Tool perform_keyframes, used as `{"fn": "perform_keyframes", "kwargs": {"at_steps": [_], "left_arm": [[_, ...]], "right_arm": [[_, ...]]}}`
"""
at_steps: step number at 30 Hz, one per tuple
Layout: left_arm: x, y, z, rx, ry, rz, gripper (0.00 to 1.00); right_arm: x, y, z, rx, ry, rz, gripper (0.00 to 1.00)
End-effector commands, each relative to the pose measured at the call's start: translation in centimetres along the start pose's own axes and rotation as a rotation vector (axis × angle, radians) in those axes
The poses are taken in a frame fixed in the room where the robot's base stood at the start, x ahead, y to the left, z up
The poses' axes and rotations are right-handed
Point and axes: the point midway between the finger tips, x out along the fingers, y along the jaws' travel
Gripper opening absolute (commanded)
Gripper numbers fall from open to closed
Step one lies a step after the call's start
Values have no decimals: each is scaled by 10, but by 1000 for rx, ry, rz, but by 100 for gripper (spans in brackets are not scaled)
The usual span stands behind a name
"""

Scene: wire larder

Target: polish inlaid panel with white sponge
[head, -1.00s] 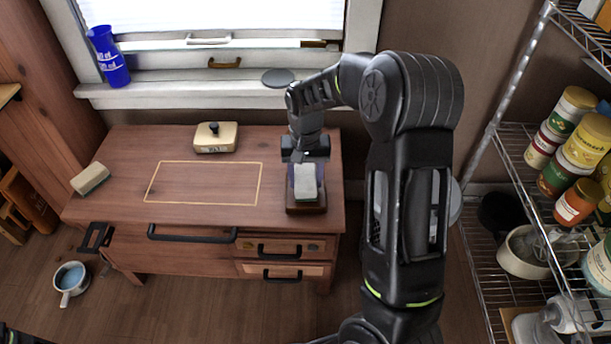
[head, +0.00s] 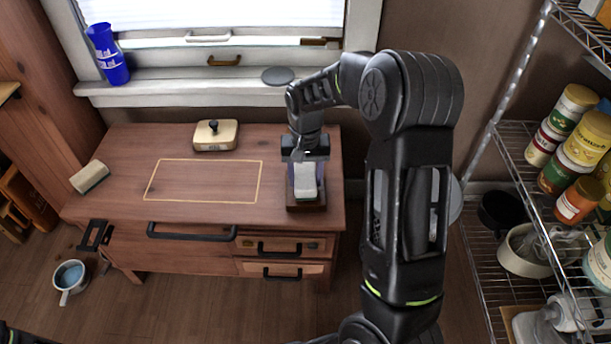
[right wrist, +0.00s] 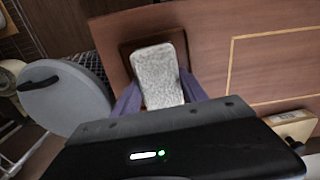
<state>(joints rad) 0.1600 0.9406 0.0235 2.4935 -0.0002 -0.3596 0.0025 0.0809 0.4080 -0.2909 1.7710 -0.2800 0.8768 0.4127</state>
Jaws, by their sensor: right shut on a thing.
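The white sponge (head: 305,180) is at the right end of the wooden cabinet top, at a small dark wooden holder (head: 306,208). My right gripper (head: 305,172) points down over it and is shut on it, with a finger on each side. In the right wrist view the sponge (right wrist: 158,76) shows its pale speckled face between the purple-grey fingers. Whether it touches the holder I cannot tell. The inlaid panel (head: 204,181), a rectangle outlined in light wood, lies bare to the left on the cabinet top. My left gripper is not in view.
A second sponge-like block (head: 90,177) lies at the cabinet's left edge. A cream box with a black knob (head: 215,135) stands behind the panel. A wire rack (head: 520,190) with jars is at the right. Blue cups (head: 108,55) stand on the windowsill.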

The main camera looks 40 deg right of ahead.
Motion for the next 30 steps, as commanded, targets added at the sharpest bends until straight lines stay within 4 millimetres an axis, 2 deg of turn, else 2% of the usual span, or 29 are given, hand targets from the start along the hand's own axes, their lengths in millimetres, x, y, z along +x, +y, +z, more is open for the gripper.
{"fn": "perform_keyframes", "kwargs": {"at_steps": [30], "left_arm": [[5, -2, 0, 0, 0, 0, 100]], "right_arm": [[10, 0, 0, 0, -1, 0, 18]]}}
